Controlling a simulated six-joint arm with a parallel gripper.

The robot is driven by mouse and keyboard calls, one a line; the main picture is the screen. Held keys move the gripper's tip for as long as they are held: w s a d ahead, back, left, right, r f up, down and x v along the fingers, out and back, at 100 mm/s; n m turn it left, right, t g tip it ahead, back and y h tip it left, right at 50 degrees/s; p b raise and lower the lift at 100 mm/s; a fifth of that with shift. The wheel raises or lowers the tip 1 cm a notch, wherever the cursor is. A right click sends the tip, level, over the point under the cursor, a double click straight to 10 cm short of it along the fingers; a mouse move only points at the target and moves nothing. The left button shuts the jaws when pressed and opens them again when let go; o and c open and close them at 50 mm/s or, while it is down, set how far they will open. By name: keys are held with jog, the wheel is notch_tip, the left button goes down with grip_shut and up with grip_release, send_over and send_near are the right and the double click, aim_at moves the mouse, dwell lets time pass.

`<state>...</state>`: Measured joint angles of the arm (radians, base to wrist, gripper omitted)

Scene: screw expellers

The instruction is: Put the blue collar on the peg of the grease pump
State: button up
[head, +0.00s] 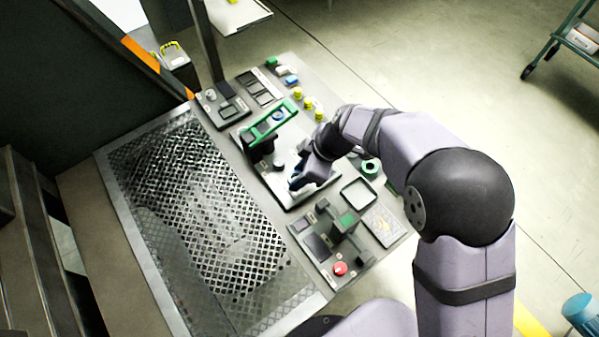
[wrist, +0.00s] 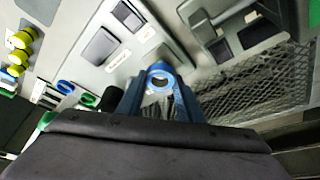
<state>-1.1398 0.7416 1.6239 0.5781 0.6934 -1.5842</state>
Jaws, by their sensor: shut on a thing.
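My gripper (head: 297,183) reaches in from the right over the bench panel in the head view. In the wrist view its two blue fingers (wrist: 160,92) are shut on a blue collar (wrist: 160,76), a ring with its hole facing the camera. The collar is held above the panel surface. In the head view the collar is too small and covered to make out. The panel carries several labelled stations; I cannot tell for certain which is the grease pump, and its peg is not clearly identified. A short grey post (head: 278,163) stands just left of my gripper.
A green frame with a blue round part (head: 278,115) stands beyond my gripper. A metal mesh (head: 200,215) lies left of the panel.

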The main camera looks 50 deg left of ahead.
jog(key=shift+f+b, duration=1.3)
jog(key=shift+b, duration=0.65)
dwell(0.8)
dwell(0.4)
jog(key=o, duration=1.6)
jog(key=shift+r, duration=0.15)
jog(key=shift+r+p, duration=2.55)
jog(key=shift+r, duration=1.85)
